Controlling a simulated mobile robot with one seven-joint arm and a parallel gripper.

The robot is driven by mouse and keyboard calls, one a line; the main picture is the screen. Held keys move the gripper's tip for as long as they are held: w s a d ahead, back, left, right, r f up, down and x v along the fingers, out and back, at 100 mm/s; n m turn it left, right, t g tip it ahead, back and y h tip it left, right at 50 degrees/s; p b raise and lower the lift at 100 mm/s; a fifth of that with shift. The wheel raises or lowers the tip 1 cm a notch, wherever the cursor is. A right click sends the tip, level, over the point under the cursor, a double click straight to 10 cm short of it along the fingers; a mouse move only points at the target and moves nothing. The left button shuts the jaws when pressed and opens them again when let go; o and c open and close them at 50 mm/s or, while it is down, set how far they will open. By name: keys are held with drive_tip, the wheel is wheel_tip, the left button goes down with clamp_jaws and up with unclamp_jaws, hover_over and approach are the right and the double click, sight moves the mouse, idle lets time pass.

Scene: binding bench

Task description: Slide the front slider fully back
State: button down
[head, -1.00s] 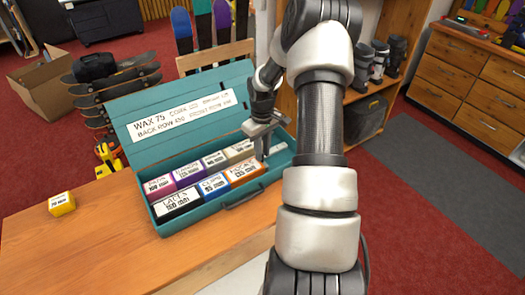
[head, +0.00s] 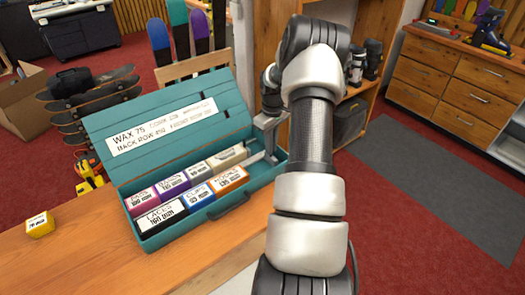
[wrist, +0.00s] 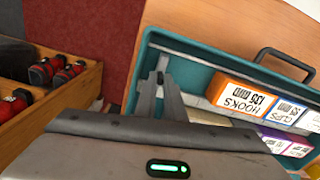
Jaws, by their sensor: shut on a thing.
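The teal wax box (head: 165,232) is open on the bench, lid raised at the back. Its front row holds a black-and-white laces box (head: 160,217), a blue clips box (head: 198,194) and an orange hooks box (head: 230,180), which also shows in the wrist view (wrist: 240,98). My gripper (head: 271,156) reaches into the right end of the front row. In the wrist view its fingers (wrist: 154,88) are shut on the front slider, near the end wall. The gripped part is mostly hidden. A pale bar (head: 256,158) lies between hooks box and fingers.
The back row has pink (head: 142,199), purple (head: 172,184) and other small boxes. A yellow box (head: 40,224) sits on the wooden bench at left. A shelf unit (head: 350,118) stands behind my arm. The bench in front of the wax box is clear.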

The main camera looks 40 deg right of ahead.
drive_tip(key=shift+d+r, duration=0.1)
drive_tip(key=shift+d, duration=0.2)
drive_tip(key=c, duration=1.8)
unclamp_jaws()
drive_tip(key=shift+c, duration=0.2)
drive_tip(key=shift+a, duration=0.1)
wheel_tip(320, 180, up, 17)
drive_tip(key=shift+r, duration=0.2)
